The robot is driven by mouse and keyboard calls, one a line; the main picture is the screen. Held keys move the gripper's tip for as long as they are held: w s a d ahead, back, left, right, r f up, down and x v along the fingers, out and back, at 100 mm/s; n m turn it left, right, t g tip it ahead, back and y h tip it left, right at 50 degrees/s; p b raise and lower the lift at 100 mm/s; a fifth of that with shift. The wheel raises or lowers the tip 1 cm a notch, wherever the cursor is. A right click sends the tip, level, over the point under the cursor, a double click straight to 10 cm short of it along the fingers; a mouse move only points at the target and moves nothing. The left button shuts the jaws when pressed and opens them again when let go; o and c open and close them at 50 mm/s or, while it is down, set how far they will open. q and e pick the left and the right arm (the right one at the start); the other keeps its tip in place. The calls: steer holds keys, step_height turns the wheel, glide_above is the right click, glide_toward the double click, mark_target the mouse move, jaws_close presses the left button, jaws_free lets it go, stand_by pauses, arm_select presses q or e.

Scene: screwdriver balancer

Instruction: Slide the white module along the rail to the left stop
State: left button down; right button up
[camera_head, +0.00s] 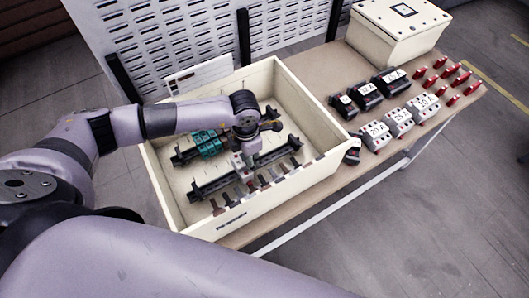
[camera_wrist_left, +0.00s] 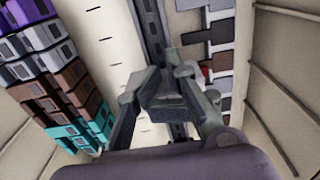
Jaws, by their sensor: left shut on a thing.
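The white module (camera_head: 240,166) sits at the front dark rail (camera_head: 275,155) inside the cream enclosure (camera_head: 180,196), around the middle of the rail. My left gripper (camera_head: 246,160) is down over that rail and shut on the module, hiding much of it. In the left wrist view, a greyish block, the module (camera_wrist_left: 175,112), lies between the fingertips of the left gripper (camera_wrist_left: 172,98), with the rail (camera_wrist_left: 152,35) running beyond it. The rail's left end (camera_head: 197,192) shows in the head view; I cannot make out a separate stop there. My right gripper is not in view.
A back rail carries teal terminal blocks (camera_head: 208,144). Several coloured tabs (camera_head: 265,180) line the enclosure's front side. Black modules (camera_head: 367,92), white breakers (camera_head: 398,120) and red parts (camera_head: 454,86) lie on the table to the right. A cream box (camera_head: 400,30) stands behind.

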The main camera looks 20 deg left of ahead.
arm_select(q)
steer(key=shift+s+a+p, duration=0.3)
steer(key=shift+s+a, duration=0.6)
steer(key=shift+s, duration=0.25)
steer(key=shift+s+a+p, duration=0.25)
steer(key=shift+s+a, duration=0.6)
steer(key=shift+s, duration=0.3)
steer(key=shift+s+a, duration=0.55)
steer(key=shift+s, duration=0.15)
steer(key=shift+s+a, duration=0.5)
steer(key=shift+s, duration=0.2)
steer(key=shift+s+a, duration=0.8)
steer(key=shift+s, duration=0.05)
stand_by(1.8)
steer(key=shift+s+a+b, duration=0.1)
steer(key=shift+s+b, duration=0.1)
steer(key=shift+b, duration=0.25)
stand_by(1.2)
